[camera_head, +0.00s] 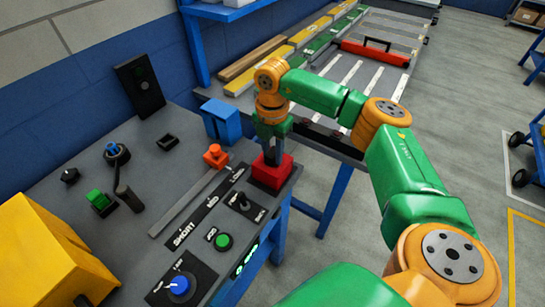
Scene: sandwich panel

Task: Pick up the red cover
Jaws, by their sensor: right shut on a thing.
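The red cover (270,172) is a small red block-like piece at the far right corner of the dark grey control panel (140,215). My right gripper (271,158) points down onto it from above and is shut on it. The gripper fingers hide part of the cover's top. I cannot tell whether the cover touches the panel or is slightly raised. My left gripper is not in view.
Near the cover are an orange-red knob (215,155), a blue box (221,120), a black lever (242,201) and a green button (223,241). A yellow box (50,260) stands at left. A slatted table (350,75) lies behind.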

